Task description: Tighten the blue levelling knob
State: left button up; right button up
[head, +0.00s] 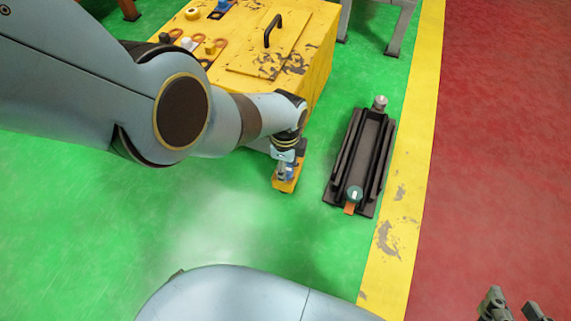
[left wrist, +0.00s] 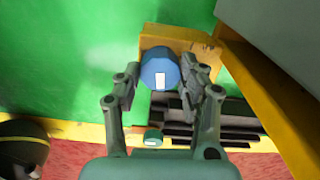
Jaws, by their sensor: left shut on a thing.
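The blue levelling knob (left wrist: 160,72) is a faceted blue cap with a white mark on top, in the left wrist view. It sits over a yellow bracket (left wrist: 185,38) beside the yellow cabinet. My left gripper (left wrist: 162,86) is shut on the knob, one finger on each side. In the head view, my left gripper (head: 286,168) points down at the yellow bracket (head: 284,185), and the fingers mostly hide the knob. My right gripper (head: 515,307) is at the bottom right corner, fingers apart and empty, partly cut off.
The yellow cabinet (head: 318,50) stands behind the gripper, with a black handle and small parts on top. A dark slotted rail (head: 343,150) lies on the floor to the right, with a green knob (head: 354,193) and a grey knob (head: 380,102). Green floor in front is clear.

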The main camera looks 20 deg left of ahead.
pick_arm(q)
jog(key=shift+a, duration=0.2)
dwell(0.3)
jog(key=o, duration=1.2)
jog(key=shift+d, duration=0.1)
jog(key=shift+r, duration=0.1)
jog(key=shift+r, duration=3.65)
